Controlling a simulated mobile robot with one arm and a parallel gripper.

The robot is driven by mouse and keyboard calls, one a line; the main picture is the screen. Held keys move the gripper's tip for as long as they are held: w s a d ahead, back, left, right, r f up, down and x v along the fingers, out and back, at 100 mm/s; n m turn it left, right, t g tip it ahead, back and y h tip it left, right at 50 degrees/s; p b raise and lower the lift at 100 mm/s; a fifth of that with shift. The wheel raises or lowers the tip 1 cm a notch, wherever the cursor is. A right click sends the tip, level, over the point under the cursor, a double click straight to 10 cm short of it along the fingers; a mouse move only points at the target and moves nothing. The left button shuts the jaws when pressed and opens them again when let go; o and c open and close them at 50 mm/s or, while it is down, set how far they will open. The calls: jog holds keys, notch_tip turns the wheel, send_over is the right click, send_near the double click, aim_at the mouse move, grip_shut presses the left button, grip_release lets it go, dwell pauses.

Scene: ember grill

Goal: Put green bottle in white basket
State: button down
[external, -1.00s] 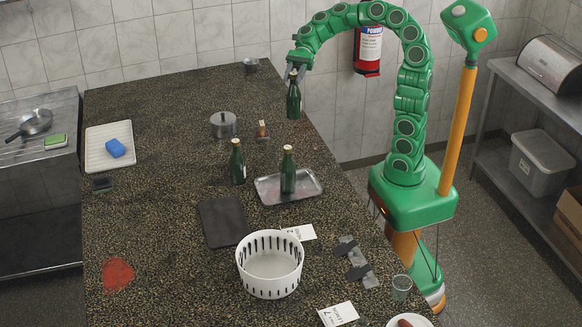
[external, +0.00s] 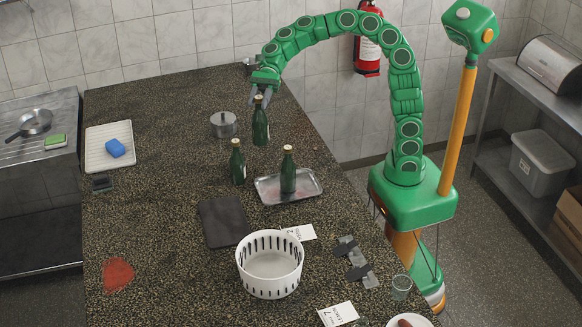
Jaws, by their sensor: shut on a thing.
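My gripper (external: 261,92) is shut on the neck of a green bottle (external: 260,127) and holds it upright, over the back part of the counter. A second green bottle (external: 238,167) stands on the counter, to the left and front of the held one. A third green bottle (external: 288,174) stands on a metal tray (external: 310,186). The white basket (external: 270,286), round with slots in its wall, stands near the front middle of the counter and looks empty. The held bottle is well behind the basket and apart from it.
A dark mat (external: 222,222) lies behind the basket. A white card (external: 299,232), dark-and-grey pieces (external: 352,260) and a glass (external: 401,287) are to its right. The counter left of the basket is mostly clear.

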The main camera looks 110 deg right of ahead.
jog(key=w+a+n+g, duration=0.1)
jog(key=w+a, duration=0.3)
jog(key=a, duration=0.7)
jog(key=w+a, duration=0.4)
jog(key=a, duration=0.6)
jog(key=w+a+n+g, duration=0.1)
jog(key=w+a, duration=0.3)
jog(key=a, duration=0.7)
jog(key=s+a+y, duration=0.1)
jog(key=s+a, duration=0.1)
jog(key=a, duration=1.2)
notch_tip(320, 180, down, 17)
jog(key=shift+w+d, duration=0.2)
jog(key=shift+d, duration=0.05)
jog(key=c, duration=0.7)
grip_release()
jog(key=v, duration=1.2)
jog(key=shift+w, duration=0.1)
